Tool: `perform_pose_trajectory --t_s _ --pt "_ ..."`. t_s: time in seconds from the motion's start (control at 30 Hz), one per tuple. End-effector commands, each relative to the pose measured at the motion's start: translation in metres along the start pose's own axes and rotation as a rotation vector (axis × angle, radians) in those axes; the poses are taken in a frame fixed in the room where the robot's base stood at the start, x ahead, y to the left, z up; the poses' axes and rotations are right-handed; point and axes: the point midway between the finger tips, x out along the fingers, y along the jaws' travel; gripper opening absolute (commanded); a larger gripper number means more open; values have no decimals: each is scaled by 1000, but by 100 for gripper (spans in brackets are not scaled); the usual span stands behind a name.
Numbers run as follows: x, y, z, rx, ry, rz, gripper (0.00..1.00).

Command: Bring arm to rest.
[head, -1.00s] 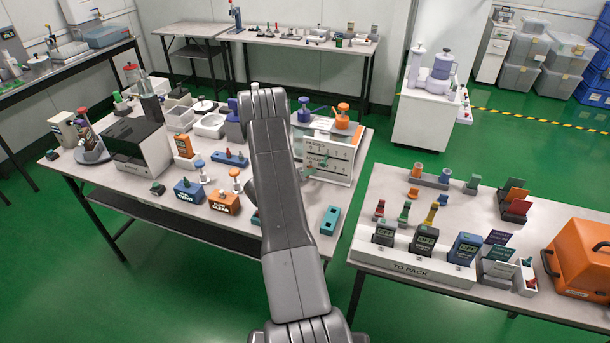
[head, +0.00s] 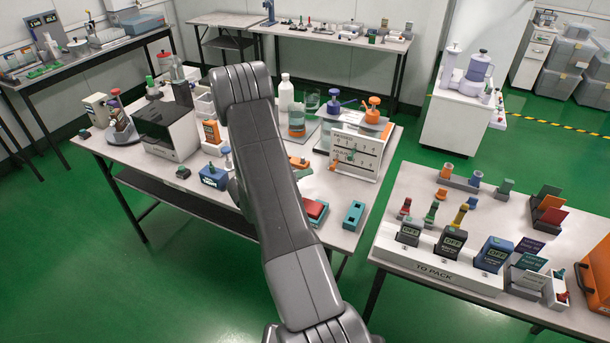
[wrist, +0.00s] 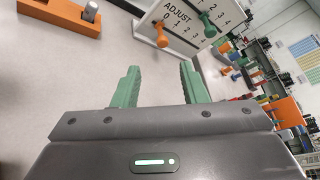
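My gripper shows in the wrist view (wrist: 160,88) with its two green fingers apart and nothing between them. It is over the pale top of the left table (head: 130,152), close to a white board marked ADJUST (wrist: 183,18) with green and orange pegs.
The same board (head: 357,152) stands at the table's right side, near orange and blue pump bottles. A teal block (head: 353,215) lies at the front edge. The right table (head: 420,212) holds a TO PACK rack (head: 437,272) with several testers. Green floor lies between the tables.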

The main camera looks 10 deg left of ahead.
Motion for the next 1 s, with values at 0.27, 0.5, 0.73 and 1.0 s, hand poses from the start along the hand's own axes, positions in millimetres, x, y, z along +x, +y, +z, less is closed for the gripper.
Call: perform_pose_trajectory --t_s 0.27,0.5,0.73,1.0 --pt "2 0 0 0 1 -1 39" --pt "28 -2 0 1 5 -5 39" --pt "74 -2 -1 0 5 -5 39" --pt "124 -3 -2 1 6 -5 39"
